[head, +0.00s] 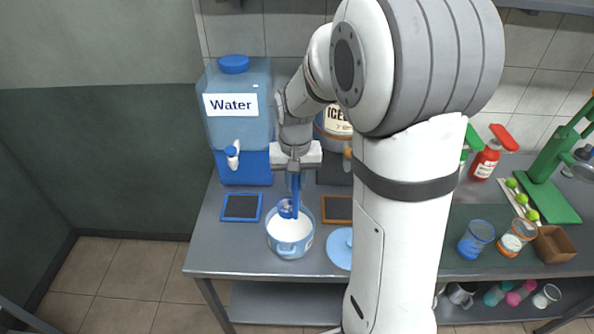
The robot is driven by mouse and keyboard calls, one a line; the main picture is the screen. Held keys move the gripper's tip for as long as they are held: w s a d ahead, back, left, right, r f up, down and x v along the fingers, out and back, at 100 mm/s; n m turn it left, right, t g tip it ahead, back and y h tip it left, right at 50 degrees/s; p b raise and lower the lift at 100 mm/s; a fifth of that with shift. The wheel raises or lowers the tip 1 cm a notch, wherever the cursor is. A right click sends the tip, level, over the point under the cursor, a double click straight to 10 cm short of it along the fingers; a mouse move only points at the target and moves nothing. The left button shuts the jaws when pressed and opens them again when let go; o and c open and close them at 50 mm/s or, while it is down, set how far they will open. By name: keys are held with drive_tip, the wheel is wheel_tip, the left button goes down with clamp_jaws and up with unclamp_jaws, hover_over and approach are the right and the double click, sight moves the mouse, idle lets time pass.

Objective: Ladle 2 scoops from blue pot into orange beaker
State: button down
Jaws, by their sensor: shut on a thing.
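The blue pot (291,251) stands on the grey counter, left of my arm, with white liquid inside. My gripper (295,170) is above the pot, shut on the handle of a blue ladle (296,191). The ladle hangs down, with its bowl at the pot's back rim. I cannot tell whether the bowl is in the pot or above it, or what it holds. The orange beaker (517,238), clear with orange and white showing, stands upright on the right side of the counter, far from my gripper.
A blue beaker (474,241) stands just left of the orange one, and a brown box (553,244) to its right. A blue lid (340,246) lies beside the pot. A water dispenser (238,120) and a green press (553,180) stand at the back. My arm hides the counter's middle.

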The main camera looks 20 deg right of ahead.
sight(297, 210)
drive_tip(key=shift+s+d+f+b, duration=0.1)
drive_tip(key=shift+f+b, duration=0.25)
drive_tip(key=shift+f, duration=0.1)
wheel_tip(297, 210, down, 11)
drive_tip(key=b, duration=0.7)
drive_tip(key=shift+d+r+b, duration=0.1)
drive_tip(key=shift+r+b, duration=0.05)
drive_tip(key=shift+b, duration=0.2)
drive_tip(key=shift+r, duration=0.3)
idle(0.7)
drive_tip(key=shift+s+r+p, duration=0.1)
drive_tip(key=shift+r+p, duration=4.05)
drive_tip(key=shift+r, duration=1.5)
